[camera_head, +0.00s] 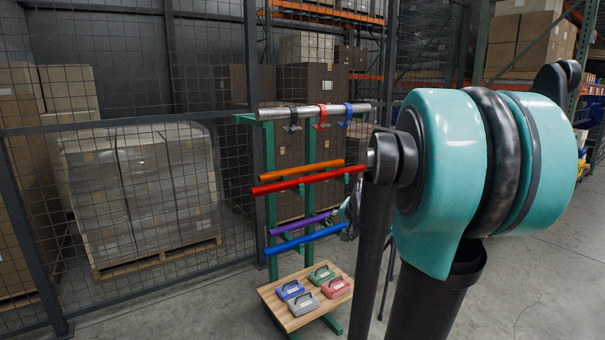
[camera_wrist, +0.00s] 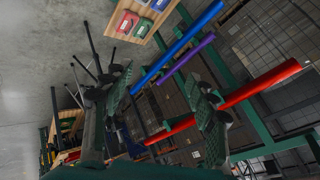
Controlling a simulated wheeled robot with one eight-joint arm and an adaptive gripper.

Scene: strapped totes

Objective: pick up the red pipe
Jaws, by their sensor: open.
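The red pipe (camera_head: 305,181) lies nearly level across the green rack in the head view, in front of and just below an orange pipe (camera_head: 300,171). In the wrist view the red pipe (camera_wrist: 265,84) runs diagonally, and its middle is hidden by one finger. Its near end shows between my two fingers, beyond them. My gripper (camera_wrist: 158,88) is open and empty, with its fingers spread apart. In the head view my gripper (camera_head: 345,212) is partly hidden by my arm, near the right ends of the lower pipes and below the red pipe.
A purple pipe (camera_head: 297,224) and a blue pipe (camera_head: 303,239) hang lower on the rack. A silver bar (camera_head: 315,111) with coloured clamps tops it. A wooden board (camera_head: 275,301) below holds several coloured weights. A mesh fence (camera_head: 110,200) stands behind. Floor at left front is clear.

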